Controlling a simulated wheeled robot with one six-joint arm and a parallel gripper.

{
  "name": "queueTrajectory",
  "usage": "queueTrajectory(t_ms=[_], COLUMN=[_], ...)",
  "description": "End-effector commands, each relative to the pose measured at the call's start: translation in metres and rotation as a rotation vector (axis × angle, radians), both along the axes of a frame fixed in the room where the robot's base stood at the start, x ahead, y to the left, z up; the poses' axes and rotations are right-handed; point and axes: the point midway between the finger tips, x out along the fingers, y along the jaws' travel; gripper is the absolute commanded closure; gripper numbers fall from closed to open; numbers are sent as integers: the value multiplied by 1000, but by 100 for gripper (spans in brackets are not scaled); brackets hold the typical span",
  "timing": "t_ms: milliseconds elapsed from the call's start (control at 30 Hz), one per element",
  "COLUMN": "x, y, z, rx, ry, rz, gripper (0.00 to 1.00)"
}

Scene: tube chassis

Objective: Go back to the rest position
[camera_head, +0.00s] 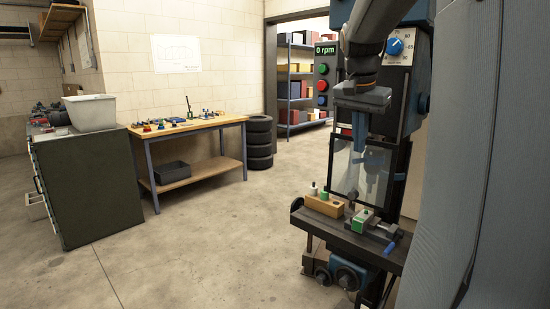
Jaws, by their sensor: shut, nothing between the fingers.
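My arm comes down from the top of the head view in front of the blue drilling machine (415,35). My gripper (360,148) points down, shut and empty, in front of the machine's clear guard (345,175). It is above the machine table (310,217) and apart from the things on it. A green block (360,221) sits in a grey vise (374,229) with a blue handle. A wooden block (323,207) beside it holds small pieces with white and green tops.
The machine's panel (322,85) reads 0 rpm. On the left stand a dark cabinet (85,190) with a grey bin (90,112) and a wooden workbench (215,123) with small parts. Stacked tyres (260,142) stand beside the bench. The concrete floor between bench and machine is clear.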

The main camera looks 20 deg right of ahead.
Motion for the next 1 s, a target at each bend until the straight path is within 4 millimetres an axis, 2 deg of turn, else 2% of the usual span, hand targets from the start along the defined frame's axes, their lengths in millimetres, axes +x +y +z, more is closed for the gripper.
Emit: queueTrajectory(t_ms=[133, 233, 367, 467, 567, 600, 733, 800, 900, 1000], x=[1, 3, 7, 1, -15, -25, -63, -85, -111, -128], y=[3, 18, 67, 118, 169, 188, 244, 265, 287, 297], z=[-2, -18, -65, -112, -157, -175, -224, -245, -265, -277], rx=[1, 8, 25, 40, 53, 58, 69, 73, 75, 76], ry=[2, 18, 58, 98, 135, 152, 197, 218, 239, 252], rz=[9, 62, 230, 407, 585, 657, 875, 972, 1077, 1140], gripper=[100, 100, 100, 100, 100, 100, 100, 100, 100, 100])
